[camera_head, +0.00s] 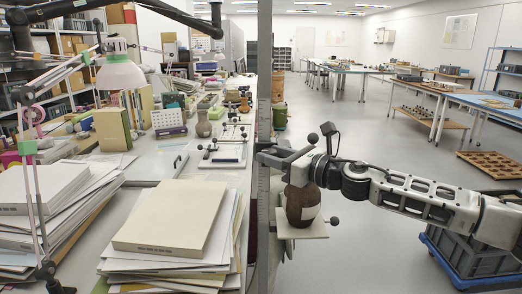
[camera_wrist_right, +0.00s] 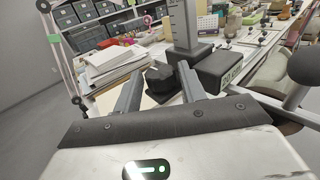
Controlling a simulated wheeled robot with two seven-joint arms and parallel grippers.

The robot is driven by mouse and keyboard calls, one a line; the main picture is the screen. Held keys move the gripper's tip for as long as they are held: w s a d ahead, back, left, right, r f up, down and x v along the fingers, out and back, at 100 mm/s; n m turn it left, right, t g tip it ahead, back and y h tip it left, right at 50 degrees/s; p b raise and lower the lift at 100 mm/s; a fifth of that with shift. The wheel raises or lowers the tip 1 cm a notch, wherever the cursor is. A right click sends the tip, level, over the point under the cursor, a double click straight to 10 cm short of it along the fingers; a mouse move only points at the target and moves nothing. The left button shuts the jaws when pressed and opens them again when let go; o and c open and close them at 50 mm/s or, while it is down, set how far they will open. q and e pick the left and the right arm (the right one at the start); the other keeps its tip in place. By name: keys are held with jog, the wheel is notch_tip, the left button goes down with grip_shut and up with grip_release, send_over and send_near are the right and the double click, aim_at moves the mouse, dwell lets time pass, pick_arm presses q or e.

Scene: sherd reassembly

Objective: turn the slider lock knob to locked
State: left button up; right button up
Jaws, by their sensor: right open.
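In the wrist view, my right gripper (camera_wrist_right: 160,76) is open, its two grey fingers pointing at a dark, blocky knob (camera_wrist_right: 158,79), which looks like the slider lock knob. The knob shows between the fingertips, beside a grey upright scale post (camera_wrist_right: 181,22) with a dark slider block around its foot. Whether the fingers touch the knob, and which way it is turned, I cannot tell. In the head view, my right gripper (camera_head: 268,157) is at the tall grey post (camera_head: 264,70) by the bench edge; the knob is not distinguishable there. My left gripper is not in view.
A brown vessel (camera_head: 302,206) stands on a pale board (camera_head: 314,231) under my right wrist. Paper stacks (camera_head: 172,222) cover the near bench. A black labelled block (camera_wrist_right: 218,70) sits right of the post. Open floor (camera_head: 355,235) lies right of the bench.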

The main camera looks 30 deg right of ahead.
jog(key=shift+w, duration=0.1)
jog(key=c, duration=0.6)
jog(key=shift+c, duration=0.5)
jog(key=shift+r, duration=0.1)
